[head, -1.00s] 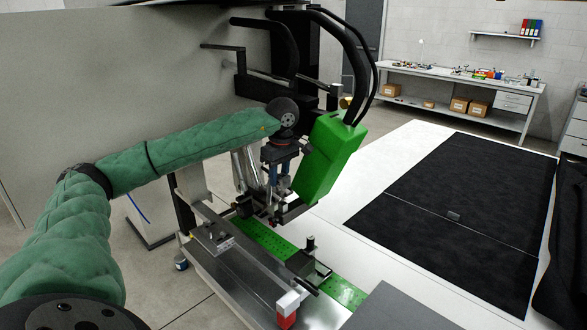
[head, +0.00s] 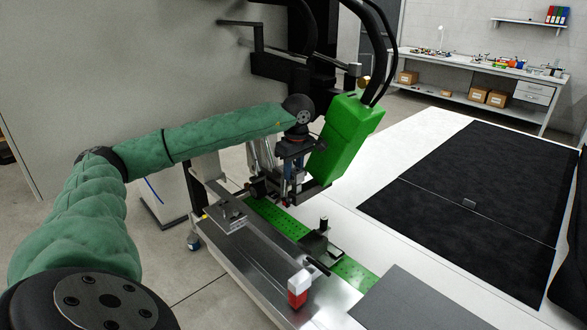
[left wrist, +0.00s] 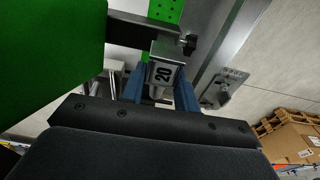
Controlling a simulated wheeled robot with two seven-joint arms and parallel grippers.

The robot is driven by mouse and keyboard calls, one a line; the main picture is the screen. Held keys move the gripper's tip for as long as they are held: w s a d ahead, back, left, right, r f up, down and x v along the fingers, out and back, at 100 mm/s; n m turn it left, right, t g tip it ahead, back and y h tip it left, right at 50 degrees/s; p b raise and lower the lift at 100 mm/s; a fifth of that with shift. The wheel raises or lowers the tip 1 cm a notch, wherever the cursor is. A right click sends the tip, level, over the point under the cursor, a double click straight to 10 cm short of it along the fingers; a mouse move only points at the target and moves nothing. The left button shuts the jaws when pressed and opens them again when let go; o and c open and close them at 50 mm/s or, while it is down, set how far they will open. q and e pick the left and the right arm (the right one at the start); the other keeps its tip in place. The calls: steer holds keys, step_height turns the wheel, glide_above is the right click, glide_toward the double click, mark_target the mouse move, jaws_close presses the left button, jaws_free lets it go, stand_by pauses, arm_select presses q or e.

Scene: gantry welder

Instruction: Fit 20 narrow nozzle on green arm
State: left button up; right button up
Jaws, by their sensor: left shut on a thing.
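A grey metal nozzle marked 20 (left wrist: 162,72) sits between the blue fingers of my left gripper (left wrist: 160,90) in the left wrist view. The gripper is shut on it. In the head view my left gripper (head: 291,180) points down just left of the bright green arm head (head: 346,136), and the nozzle is not clear there. The green head also fills the upper left of the left wrist view (left wrist: 50,55). A dark bar crosses by the nozzle's far end; I cannot tell whether they touch. My right gripper is not in view.
A steel bench (head: 245,255) with a green perforated strip (head: 355,273) lies below. It carries a metal block (head: 228,213), a dark clamp (head: 322,245) and a red-and-white item (head: 298,287). Black cables rise from the green head. A black mat (head: 470,190) lies to the right.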

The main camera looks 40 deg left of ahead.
mark_target(293, 180)
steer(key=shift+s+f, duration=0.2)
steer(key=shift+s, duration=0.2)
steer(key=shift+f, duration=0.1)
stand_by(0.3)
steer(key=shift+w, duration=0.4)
arm_select(q)
steer(key=shift+b, duration=0.35)
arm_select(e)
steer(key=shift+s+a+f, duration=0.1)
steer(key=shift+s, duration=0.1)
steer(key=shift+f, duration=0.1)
